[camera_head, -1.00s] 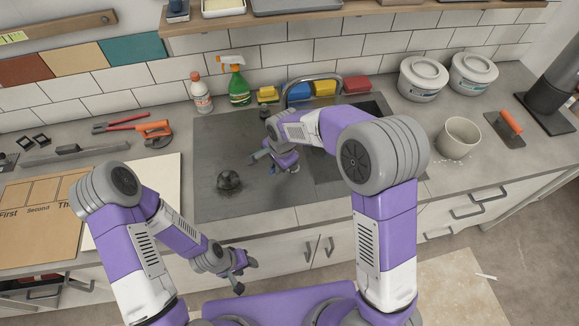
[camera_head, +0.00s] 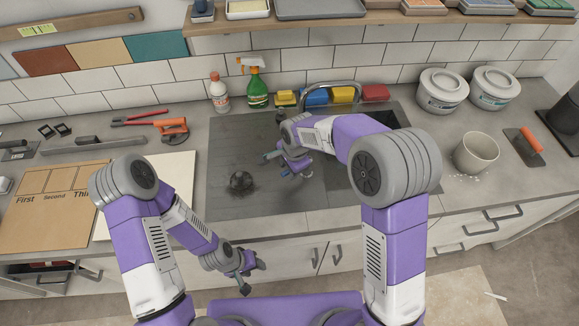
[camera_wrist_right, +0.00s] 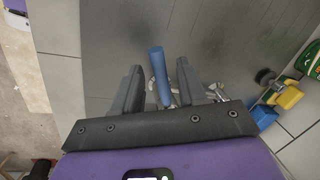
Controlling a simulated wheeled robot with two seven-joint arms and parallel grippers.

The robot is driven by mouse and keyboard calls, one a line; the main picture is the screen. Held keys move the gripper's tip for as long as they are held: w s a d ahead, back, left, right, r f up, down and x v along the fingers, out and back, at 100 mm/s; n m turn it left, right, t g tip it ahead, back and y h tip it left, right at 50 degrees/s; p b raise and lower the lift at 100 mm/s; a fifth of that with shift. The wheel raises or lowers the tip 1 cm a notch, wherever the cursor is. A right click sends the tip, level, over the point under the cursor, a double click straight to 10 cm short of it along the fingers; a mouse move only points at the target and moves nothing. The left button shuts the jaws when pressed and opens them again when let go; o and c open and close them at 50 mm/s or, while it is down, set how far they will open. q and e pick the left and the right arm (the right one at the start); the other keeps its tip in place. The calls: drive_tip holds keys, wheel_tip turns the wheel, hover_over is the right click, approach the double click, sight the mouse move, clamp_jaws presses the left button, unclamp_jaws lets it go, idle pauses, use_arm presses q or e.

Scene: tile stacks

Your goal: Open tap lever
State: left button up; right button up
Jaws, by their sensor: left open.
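The metal tap spout (camera_head: 332,86) arches at the back of the dark sink area. A blue rod-like handle (camera_wrist_right: 162,78), likely the tap lever, stands between the two fingers of my right gripper (camera_wrist_right: 160,66) in the right wrist view. Gaps show on both sides of it, so the fingers look open around it without gripping. In the head view my right gripper (camera_head: 277,165) hangs over the sink area, and my arm hides most of the tap base. My left gripper (camera_head: 247,280) is open and empty, low in front of the cabinets.
A dark round scourer (camera_head: 241,183) lies left of my right gripper. A green spray bottle (camera_head: 257,88), a white bottle (camera_head: 218,94) and several coloured sponges (camera_head: 343,95) line the back. A beige pot (camera_head: 476,152) stands right.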

drive_tip(key=shift+r, duration=0.1)
wheel_tip(320, 180, up, 7)
drive_tip(key=s, duration=0.1)
drive_tip(key=shift+s+d+p, duration=0.15)
drive_tip(key=shift+d+p, duration=0.2)
idle(0.5)
